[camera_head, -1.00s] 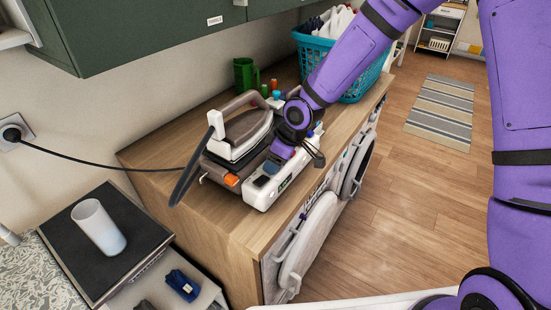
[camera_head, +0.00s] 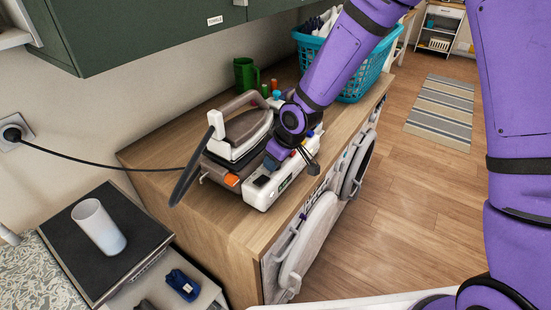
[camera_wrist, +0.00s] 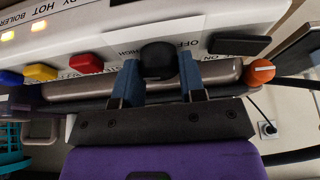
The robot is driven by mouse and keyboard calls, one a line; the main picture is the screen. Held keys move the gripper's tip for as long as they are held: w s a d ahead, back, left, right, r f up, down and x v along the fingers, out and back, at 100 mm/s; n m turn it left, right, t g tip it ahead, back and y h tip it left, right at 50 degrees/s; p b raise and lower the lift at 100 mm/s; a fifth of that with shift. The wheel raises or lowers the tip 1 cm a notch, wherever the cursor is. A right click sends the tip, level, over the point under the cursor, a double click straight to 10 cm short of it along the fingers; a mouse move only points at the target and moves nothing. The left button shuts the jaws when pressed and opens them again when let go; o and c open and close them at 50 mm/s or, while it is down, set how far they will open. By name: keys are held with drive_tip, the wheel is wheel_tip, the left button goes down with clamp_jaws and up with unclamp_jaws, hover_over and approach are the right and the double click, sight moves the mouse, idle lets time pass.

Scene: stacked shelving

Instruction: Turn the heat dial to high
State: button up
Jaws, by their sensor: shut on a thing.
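A white steam-iron station (camera_head: 257,199) sits on the wooden counter, with the iron (camera_head: 240,135) resting on it. In the wrist view, the station's white panel (camera_wrist: 90,40) carries a black round dial (camera_wrist: 158,60). Upside-down print around the dial reads HIGH on its left and OFF on its right. My gripper (camera_wrist: 159,78) has its two blue fingers shut on the dial, one on each side. No pointer mark on the dial can be made out. In the head view my gripper (camera_head: 271,163) is over the station, and my wrist hides the dial.
Blue, yellow and red buttons (camera_wrist: 40,72) are left of the dial; an orange knob (camera_wrist: 261,72) and a dark rectangular piece (camera_wrist: 240,44) are right. A green mug (camera_head: 245,74) and a teal laundry basket (camera_head: 360,86) stand behind. The iron's dark cord reaches the wall socket (camera_head: 14,132).

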drive_tip(key=shift+s+m+t, duration=0.1)
drive_tip(key=shift+m+t, duration=0.2)
drive_tip(key=shift+m, duration=0.5)
drive_tip(key=shift+h, duration=0.3)
drive_tip(key=o, duration=0.9)
drive_tip(key=v, duration=1)
drive_tip(key=shift+r, duration=0.35)
drive_tip(key=shift+s+d, duration=0.1)
